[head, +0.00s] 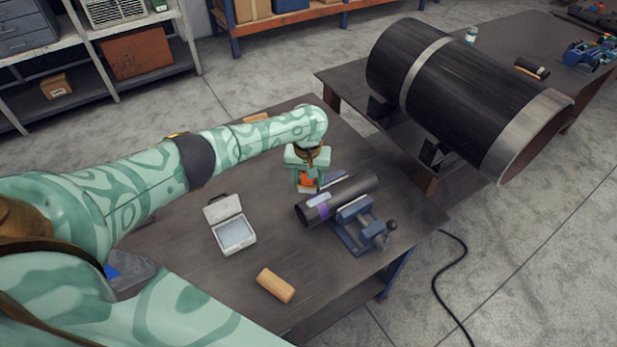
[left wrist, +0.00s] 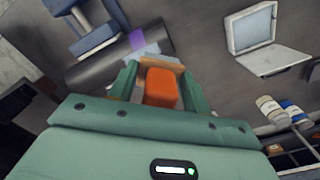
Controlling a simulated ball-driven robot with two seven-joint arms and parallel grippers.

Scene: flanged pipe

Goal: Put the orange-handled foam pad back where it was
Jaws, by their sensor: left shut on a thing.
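The orange-handled foam pad (head: 307,180) is in my left gripper (head: 307,184), close beside the far left end of the small black pipe. In the left wrist view the orange handle (left wrist: 160,88) sits between the two green fingers of my left gripper (left wrist: 160,85), which is shut on it. A pale tan part shows just beyond the handle. Whether the pad touches the table, I cannot tell. My right gripper is out of view.
The black pipe (head: 362,188) with a purple band lies in a blue vise (head: 357,232). An open white case (head: 233,233) and a wooden block (head: 275,285) lie on the dark table. Bare tabletop lies between case and vise.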

